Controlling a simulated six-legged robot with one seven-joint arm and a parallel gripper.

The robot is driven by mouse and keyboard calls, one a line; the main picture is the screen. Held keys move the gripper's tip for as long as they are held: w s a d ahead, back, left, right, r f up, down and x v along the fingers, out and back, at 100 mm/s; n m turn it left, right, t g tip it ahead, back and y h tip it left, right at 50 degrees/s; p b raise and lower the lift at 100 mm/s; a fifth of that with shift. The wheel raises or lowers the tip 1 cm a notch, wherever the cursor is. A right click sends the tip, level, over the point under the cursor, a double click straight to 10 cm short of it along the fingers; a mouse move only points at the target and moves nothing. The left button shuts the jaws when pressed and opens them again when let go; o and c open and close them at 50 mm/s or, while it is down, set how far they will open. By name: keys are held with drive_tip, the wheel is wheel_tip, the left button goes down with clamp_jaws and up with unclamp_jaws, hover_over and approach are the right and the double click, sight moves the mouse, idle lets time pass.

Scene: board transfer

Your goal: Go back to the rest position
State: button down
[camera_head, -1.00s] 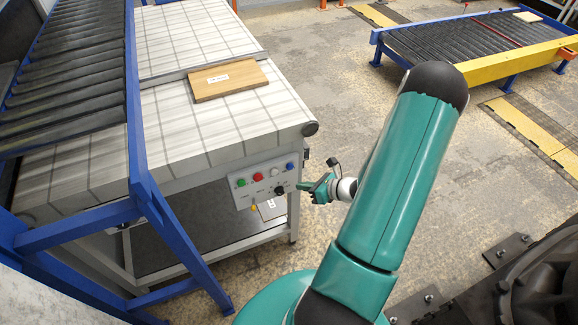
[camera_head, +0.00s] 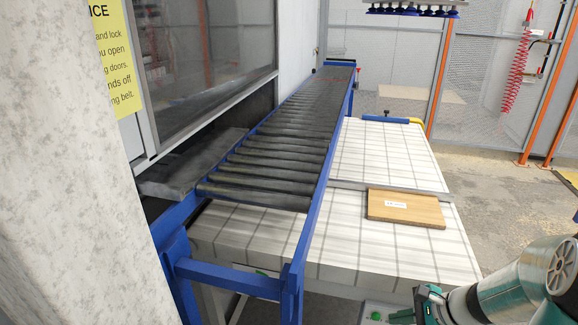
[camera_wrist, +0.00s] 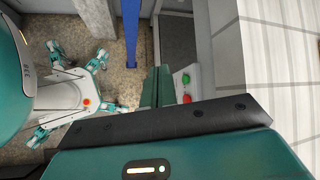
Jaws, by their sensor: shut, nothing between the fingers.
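My gripper (camera_head: 402,315) shows at the lower right of the head view, by the front edge of the white tiled table (camera_head: 395,150). In the wrist view its teal fingers (camera_wrist: 157,87) are shut with nothing between them. They appear in front of the button panel (camera_wrist: 187,90). A wooden board (camera_head: 405,207) with a white label lies flat on the table top, against a grey rail, apart from my gripper.
A blue-framed roller conveyor (camera_head: 275,145) runs along the table's left side. A pale mottled column (camera_head: 75,200) fills the left edge. A blue-frame post (camera_wrist: 131,35) shows in the wrist view. Open floor (camera_head: 490,165) lies right of the table.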

drive_tip(key=s+a+r+n+h, duration=0.3)
drive_tip(key=s+a+r+n, duration=0.2)
drive_tip(key=r+n, duration=0.4)
drive_tip(key=s+a+r+n+h, duration=0.4)
drive_tip(key=s+a+r+n, duration=0.2)
drive_tip(key=r+n, duration=0.3)
drive_tip(key=shift+a+r+t, duration=0.4)
drive_tip(key=shift+r, duration=0.3)
drive_tip(key=shift+s+d, duration=0.1)
